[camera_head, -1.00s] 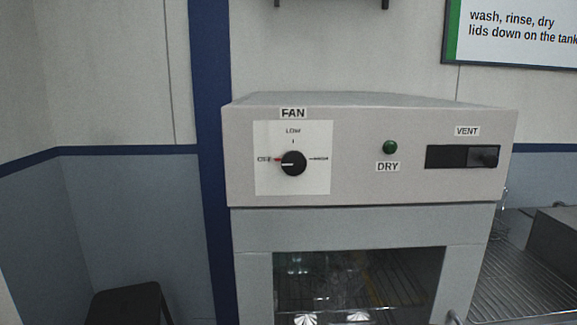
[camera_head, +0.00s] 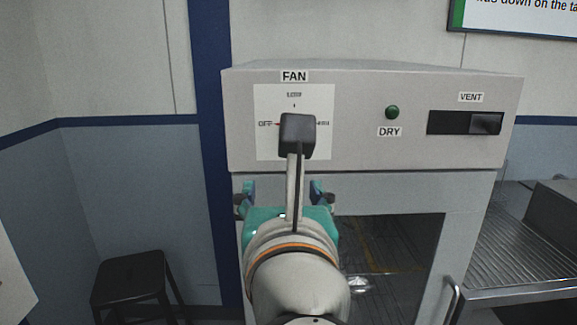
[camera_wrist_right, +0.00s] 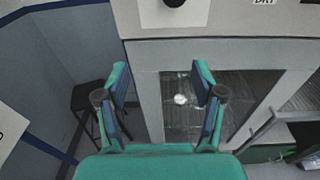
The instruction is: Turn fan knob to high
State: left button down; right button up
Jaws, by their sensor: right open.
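The fan panel (camera_head: 266,146) is a white plate labelled FAN on the front of a grey cabinet, with OFF at left and a mark at top and right. In the head view the knob is hidden behind the dark box on my right arm. The black fan knob (camera_wrist_right: 174,3) shows partly at the top edge of the right wrist view. My right gripper (camera_head: 284,192), teal, is open and empty, below the panel in the picture. In the wrist view its spread fingers (camera_wrist_right: 161,80) are below the knob, apart from it. My left gripper is out of view.
Right of the panel are a green DRY light (camera_head: 392,112) and a VENT slider (camera_head: 486,123). Below is the cabinet's glass window (camera_head: 400,255). A black stool (camera_head: 130,275) stands at lower left; a ridged metal drainboard (camera_head: 510,240) lies at right.

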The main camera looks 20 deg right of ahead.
notch_tip(320, 180, up, 4)
jog(key=s+d+t, duration=0.1)
jog(key=s+d, duration=0.1)
jog(key=p+x, duration=0.2)
jog(key=x, duration=1.5)
jog(key=shift+d+h+p, duration=0.15)
jog(key=shift+h+p, duration=0.25)
jog(key=shift+f, duration=0.15)
